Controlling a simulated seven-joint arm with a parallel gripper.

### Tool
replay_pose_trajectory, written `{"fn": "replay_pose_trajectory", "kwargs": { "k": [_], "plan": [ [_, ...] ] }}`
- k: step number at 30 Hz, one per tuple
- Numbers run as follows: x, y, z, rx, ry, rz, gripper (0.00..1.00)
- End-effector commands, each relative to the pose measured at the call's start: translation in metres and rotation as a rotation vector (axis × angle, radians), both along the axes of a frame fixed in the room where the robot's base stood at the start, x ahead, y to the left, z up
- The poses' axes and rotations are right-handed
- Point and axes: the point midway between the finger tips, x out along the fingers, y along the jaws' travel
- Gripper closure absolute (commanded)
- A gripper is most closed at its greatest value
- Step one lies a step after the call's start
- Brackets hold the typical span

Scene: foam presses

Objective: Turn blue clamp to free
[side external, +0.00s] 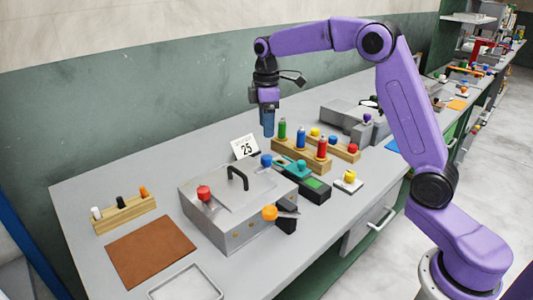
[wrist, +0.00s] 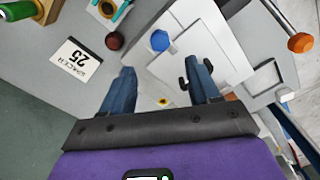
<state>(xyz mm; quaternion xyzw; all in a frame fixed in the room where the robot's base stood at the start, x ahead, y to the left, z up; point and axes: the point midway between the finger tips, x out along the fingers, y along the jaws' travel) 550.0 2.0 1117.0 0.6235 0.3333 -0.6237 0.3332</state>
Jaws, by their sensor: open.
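The blue clamp shows as a round blue knob (side external: 266,160) at the back right corner of the grey press (side external: 215,224). In the wrist view the blue knob (wrist: 160,40) lies just beyond my fingertips, roughly midway between their lines. My gripper (side external: 268,133) hangs fingers-down above the bench, behind and above the press, apart from the knob. In the wrist view its two blue fingers (wrist: 162,68) are spread with nothing between them. The knob's underside and mount are too small to make out.
The press carries a black handle (side external: 237,177), a red knob (side external: 204,192) and an orange knob (side external: 270,213). A card reading 25 (side external: 245,147) stands behind it. Wooden racks with coloured cylinders (side external: 301,140) stand to the right. The bench's back left is clear.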

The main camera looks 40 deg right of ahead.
Motion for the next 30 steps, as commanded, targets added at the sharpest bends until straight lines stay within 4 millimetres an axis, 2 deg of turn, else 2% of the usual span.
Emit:
{"fn": "replay_pose_trajectory", "kwargs": {
  "k": [9, 15, 21, 29, 30],
  "plan": [
    [-0.001, 0.0, -0.06, -0.001, 0.004, -0.001, 0.39],
    [-0.001, 0.0, -0.087, -0.001, 0.003, 0.0, 0.39],
    [-0.001, 0.0, -0.098, 0.0, 0.0, -0.001, 0.39],
    [0.0, 0.0, -0.099, 0.0, 0.0, -0.001, 0.39],
    [0.0, 0.0, -0.099, 0.0, 0.0, -0.001, 0.45]
  ]
}}
